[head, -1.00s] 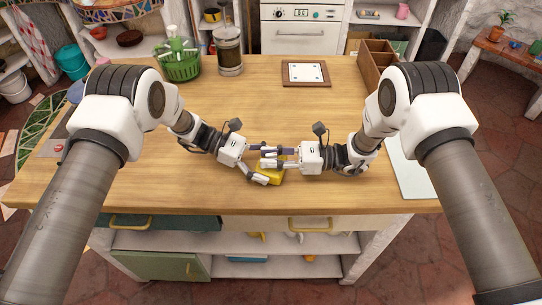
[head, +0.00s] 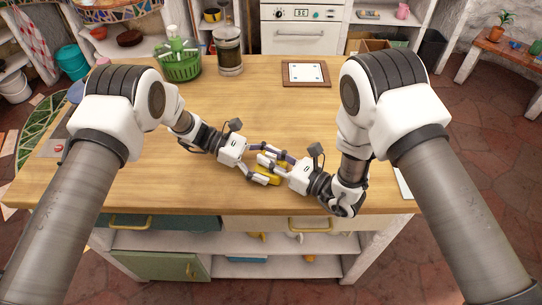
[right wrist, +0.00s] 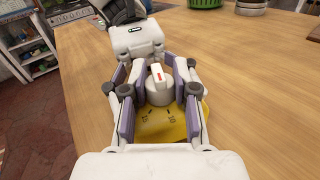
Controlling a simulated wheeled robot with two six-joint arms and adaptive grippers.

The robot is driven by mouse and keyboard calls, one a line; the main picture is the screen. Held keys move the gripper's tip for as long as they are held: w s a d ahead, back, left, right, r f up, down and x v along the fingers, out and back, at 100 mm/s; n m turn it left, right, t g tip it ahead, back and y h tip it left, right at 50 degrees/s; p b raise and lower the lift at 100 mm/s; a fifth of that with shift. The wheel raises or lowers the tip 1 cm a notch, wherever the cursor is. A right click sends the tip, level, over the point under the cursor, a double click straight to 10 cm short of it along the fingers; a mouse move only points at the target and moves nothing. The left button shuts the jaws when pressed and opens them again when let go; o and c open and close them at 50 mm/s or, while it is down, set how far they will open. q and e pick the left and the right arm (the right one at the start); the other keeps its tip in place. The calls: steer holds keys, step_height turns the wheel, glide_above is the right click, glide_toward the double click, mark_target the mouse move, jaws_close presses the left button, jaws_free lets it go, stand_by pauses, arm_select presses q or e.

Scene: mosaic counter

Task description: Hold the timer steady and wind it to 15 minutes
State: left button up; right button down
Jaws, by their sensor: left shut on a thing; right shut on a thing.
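The yellow timer (head: 268,180) sits on the wooden counter near its front edge, partly hidden by both grippers. In the right wrist view the dial's red mark points up and away from the camera, towards my left gripper.
A framed white tile board (head: 306,73) lies at the back of the counter. A green basket (head: 181,66) and a glass-sided canister (head: 229,55) stand at the back left. The counter is bare around the timer.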

steer(key=shift+m+t+h, duration=0.7)
steer(key=shift+m+t, duration=0.1)
steer(key=shift+t, duration=0.1)
steer(key=shift+d, duration=0.1)
steer(key=c, duration=0.9)
jaws_free()
steer(key=shift+o, duration=0.2)
steer(key=v, duration=1.1)
steer(key=shift+s+d, duration=0.25)
steer(key=shift+s, duration=0.2)
